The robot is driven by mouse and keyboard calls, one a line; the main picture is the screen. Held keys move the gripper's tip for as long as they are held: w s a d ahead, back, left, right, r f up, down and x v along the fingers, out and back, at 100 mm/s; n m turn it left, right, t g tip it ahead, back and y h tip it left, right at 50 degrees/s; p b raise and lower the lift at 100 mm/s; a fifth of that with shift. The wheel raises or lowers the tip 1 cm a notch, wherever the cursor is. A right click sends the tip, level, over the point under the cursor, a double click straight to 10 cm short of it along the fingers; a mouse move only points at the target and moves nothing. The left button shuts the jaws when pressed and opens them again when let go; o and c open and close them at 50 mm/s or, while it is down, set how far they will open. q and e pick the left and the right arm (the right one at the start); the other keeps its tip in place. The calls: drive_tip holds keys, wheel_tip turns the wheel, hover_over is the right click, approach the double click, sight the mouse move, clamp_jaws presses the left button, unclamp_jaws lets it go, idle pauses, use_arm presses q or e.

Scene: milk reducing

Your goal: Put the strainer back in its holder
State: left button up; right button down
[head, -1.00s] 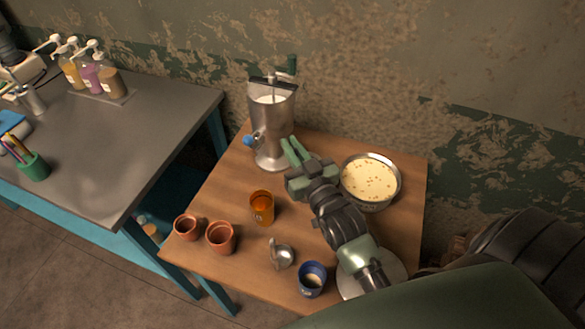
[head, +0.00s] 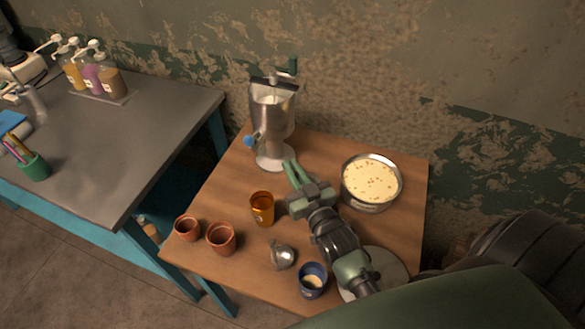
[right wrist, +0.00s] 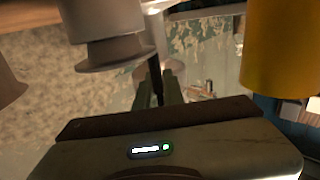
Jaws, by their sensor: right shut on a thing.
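My right gripper (head: 294,172) is over the wooden table, between the metal dispenser and the bowl, with its fingers pointing toward the dispenser. In the right wrist view its fingers are close together around a thin dark handle (right wrist: 157,78), which looks like the strainer's. The strainer's head cannot be made out in either view. A small shiny metal piece (head: 283,256) with a curved arm stands near the table's front; it may be the strainer's holder, but I cannot tell for sure. My left gripper is not in view.
The metal dispenser (head: 271,120) stands at the back. A bowl of creamy food (head: 370,182) is to the right. An amber cup (head: 262,209), two clay cups (head: 221,238) and a blue cup (head: 312,280) stand nearer. A grey counter (head: 120,140) is at left.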

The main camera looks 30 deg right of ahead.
drive_tip(key=shift+f, duration=0.45)
drive_tip(key=c, duration=1.5)
unclamp_jaws()
drive_tip(key=shift+r+p, duration=0.3)
drive_tip(key=shift+r, duration=0.55)
drive_tip(key=s+b, duration=0.1)
drive_tip(key=s, duration=0.6)
drive_tip(key=shift+s+a+f+b, duration=0.2)
drive_tip(key=shift+s+b, duration=0.05)
drive_tip(key=shift+b, duration=0.15)
